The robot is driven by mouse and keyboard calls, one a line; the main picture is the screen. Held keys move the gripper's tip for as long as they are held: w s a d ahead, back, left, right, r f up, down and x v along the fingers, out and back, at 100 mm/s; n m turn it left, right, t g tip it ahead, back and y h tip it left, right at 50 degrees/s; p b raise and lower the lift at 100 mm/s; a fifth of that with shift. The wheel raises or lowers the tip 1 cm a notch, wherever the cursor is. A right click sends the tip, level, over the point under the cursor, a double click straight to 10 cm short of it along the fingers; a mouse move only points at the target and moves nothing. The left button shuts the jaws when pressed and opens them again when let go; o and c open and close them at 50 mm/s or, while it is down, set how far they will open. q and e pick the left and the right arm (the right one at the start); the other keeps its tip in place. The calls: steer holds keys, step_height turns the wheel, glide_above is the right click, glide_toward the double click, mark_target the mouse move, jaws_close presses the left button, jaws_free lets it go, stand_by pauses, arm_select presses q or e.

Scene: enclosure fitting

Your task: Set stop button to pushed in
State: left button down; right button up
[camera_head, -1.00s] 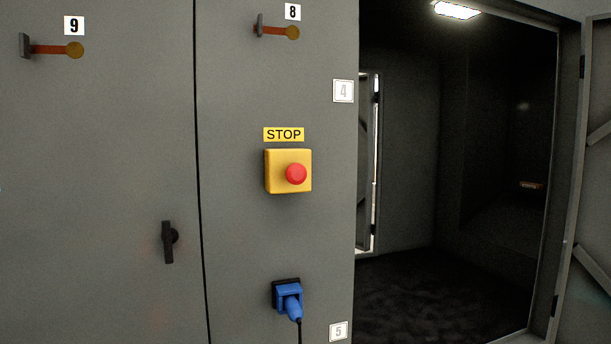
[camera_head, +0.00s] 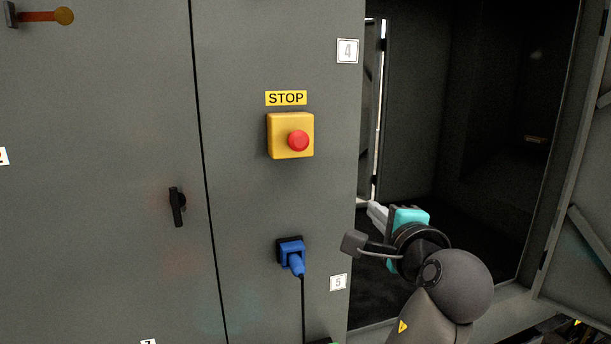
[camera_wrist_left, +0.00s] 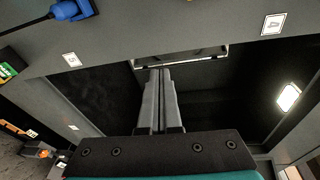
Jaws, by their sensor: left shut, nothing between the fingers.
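The stop button is a round red knob (camera_head: 298,141) on a yellow box (camera_head: 277,145), fixed to the grey cabinet front under a yellow STOP label (camera_head: 286,98). The red knob stands out from the box face. My left gripper (camera_head: 376,212) is to the right of and below the button, in front of the open dark compartment, clear of the button. In the left wrist view its two long fingers (camera_wrist_left: 160,72) lie together, shut and empty. The button does not show in the left wrist view. My right gripper is out of view.
A blue plug (camera_head: 291,256) with a hanging cable sits below the button; it also shows in the left wrist view (camera_wrist_left: 74,9). A black handle (camera_head: 177,206) is on the left door. An open door (camera_head: 577,190) stands at the right. Space before the button is clear.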

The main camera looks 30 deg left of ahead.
mark_target(300, 140)
arm_select(q)
steer(key=s+a+r+n+g+y, duration=0.1)
steer(key=s+a+r+n+y, duration=0.1)
steer(key=s+r, duration=0.6)
step_height(300, 140, up, 2)
steer(key=shift+s+a+r+n+g+y+p, duration=0.2)
steer(key=shift+a+n+g+y+p, duration=0.2)
steer(key=shift+a+n, duration=0.35)
steer(key=p+x, duration=0.1)
steer(key=x, duration=1.3)
steer(key=shift+w+p, duration=0.1)
steer(key=shift+p, duration=0.3)
steer(key=shift+a, duration=0.1)
steer(key=shift+w+a+r+p, duration=0.1)
steer(key=shift+w+a+p, duration=0.25)
steer(key=shift+p, duration=0.4)
steer(key=shift+w+a, duration=0.15)
steer(key=shift+a, duration=0.05)
